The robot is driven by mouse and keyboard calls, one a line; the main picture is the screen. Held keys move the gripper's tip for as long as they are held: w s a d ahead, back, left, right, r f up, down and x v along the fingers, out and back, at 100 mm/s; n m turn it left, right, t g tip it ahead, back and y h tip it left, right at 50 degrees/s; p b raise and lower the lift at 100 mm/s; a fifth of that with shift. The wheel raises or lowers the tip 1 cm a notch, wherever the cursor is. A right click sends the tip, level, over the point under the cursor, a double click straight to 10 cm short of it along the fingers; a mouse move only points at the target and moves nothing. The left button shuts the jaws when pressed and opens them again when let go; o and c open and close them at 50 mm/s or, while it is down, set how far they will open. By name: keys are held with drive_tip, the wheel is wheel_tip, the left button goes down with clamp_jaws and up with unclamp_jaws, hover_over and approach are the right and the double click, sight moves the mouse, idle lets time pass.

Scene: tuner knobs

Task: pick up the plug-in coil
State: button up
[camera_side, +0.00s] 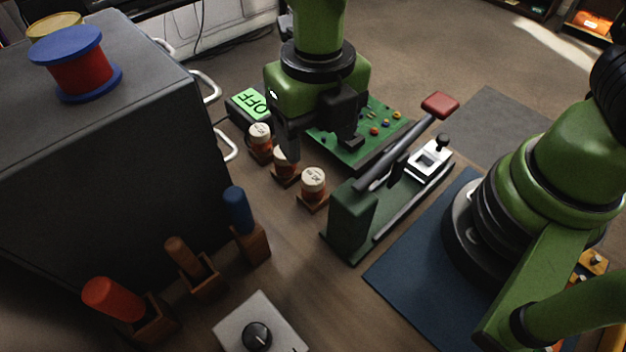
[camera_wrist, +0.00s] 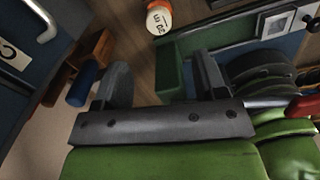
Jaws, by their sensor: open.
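Three coils with white labelled caps and orange-brown bodies stand in a row on small wooden bases in the side view: a near one (camera_side: 313,182), a middle one (camera_side: 282,168) and a far one (camera_side: 260,138). I cannot tell which one the task means. My gripper (camera_side: 320,146) points down beside the row, and one finger partly covers the middle coil. A coil (camera_wrist: 159,18) marked "20 m" shows there beyond the fingertips.
A green lever device (camera_side: 350,220) with a red knob stands right of the coils. Behind are a green board (camera_side: 385,125) and an "OFF" display (camera_side: 249,101). A dark cabinet (camera_side: 110,170) bounds the left. Red, brown and blue handles (camera_side: 238,210) stand in wooden holders in front.

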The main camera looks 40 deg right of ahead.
sight(313, 176)
wheel_tip(313, 176, down, 4)
drive_tip(key=shift+f, duration=0.25)
drive_tip(key=shift+w+f, duration=0.2)
drive_tip(key=shift+f, duration=1.2)
drive_tip(key=shift+w+f, duration=0.15)
drive_tip(key=shift+f, duration=1.2)
drive_tip(key=c, duration=1)
